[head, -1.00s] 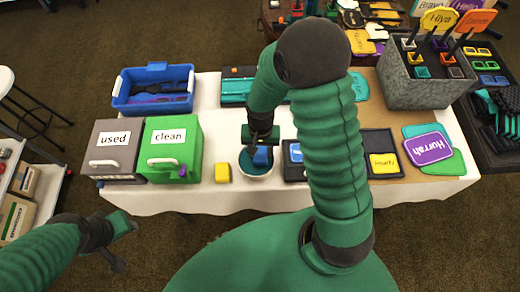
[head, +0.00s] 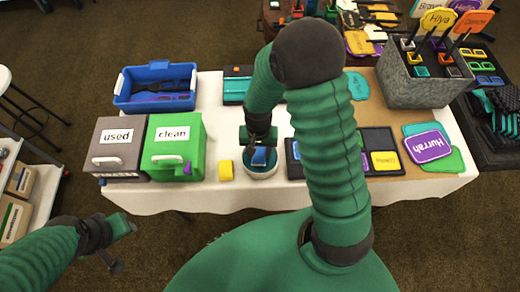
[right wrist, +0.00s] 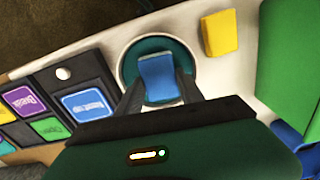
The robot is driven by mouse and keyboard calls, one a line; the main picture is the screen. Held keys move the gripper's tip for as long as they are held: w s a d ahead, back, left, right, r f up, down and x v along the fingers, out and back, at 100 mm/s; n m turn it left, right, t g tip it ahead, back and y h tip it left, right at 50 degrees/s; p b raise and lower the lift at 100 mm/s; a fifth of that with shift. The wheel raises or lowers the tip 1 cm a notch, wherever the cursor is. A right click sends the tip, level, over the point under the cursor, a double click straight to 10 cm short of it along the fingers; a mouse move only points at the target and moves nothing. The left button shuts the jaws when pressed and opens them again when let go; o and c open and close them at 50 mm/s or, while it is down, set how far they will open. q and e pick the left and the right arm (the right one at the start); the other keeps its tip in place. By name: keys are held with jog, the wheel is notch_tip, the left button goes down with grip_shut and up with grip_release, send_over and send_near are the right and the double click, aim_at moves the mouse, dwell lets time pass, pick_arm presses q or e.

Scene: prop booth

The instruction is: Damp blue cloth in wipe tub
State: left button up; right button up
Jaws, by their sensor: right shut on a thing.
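The wipe tub (head: 262,173) is a round white tub with a dark teal inside, near the table's front edge. It also shows in the right wrist view (right wrist: 187,55). My right gripper (head: 260,148) is above the tub, pointing down. It is shut on the blue cloth (right wrist: 158,78), which hangs between the fingers over the tub's opening; the cloth (head: 259,157) shows small in the head view. Whether the cloth touches the tub's inside cannot be told. My left gripper (head: 118,245) is off the table at lower left, apart from everything; its fingers are too small to read.
A yellow block (head: 226,170) stands just left of the tub. The green "clean" box (head: 175,152) and grey "used" box (head: 112,160) are further left, with a blue bin (head: 156,88) behind. A dark tray (head: 378,140) of signs lies right of the tub.

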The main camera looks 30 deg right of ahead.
jog(key=shift+a, duration=0.1)
jog(key=shift+r, duration=0.25)
jog(key=r+p, duration=0.1)
jog(key=p, duration=0.1)
jog(key=d+r+p, duration=0.1)
jog(key=r, duration=0.1)
jog(key=shift+r+p, duration=0.1)
jog(key=shift+p, duration=0.3)
jog(key=shift+r+p, duration=0.35)
jog(key=shift+r, duration=0.05)
jog(key=r+p, duration=0.2)
jog(key=shift+a+r, duration=0.35)
jog(key=shift+d+f, duration=0.1)
jog(key=shift+d, duration=0.1)
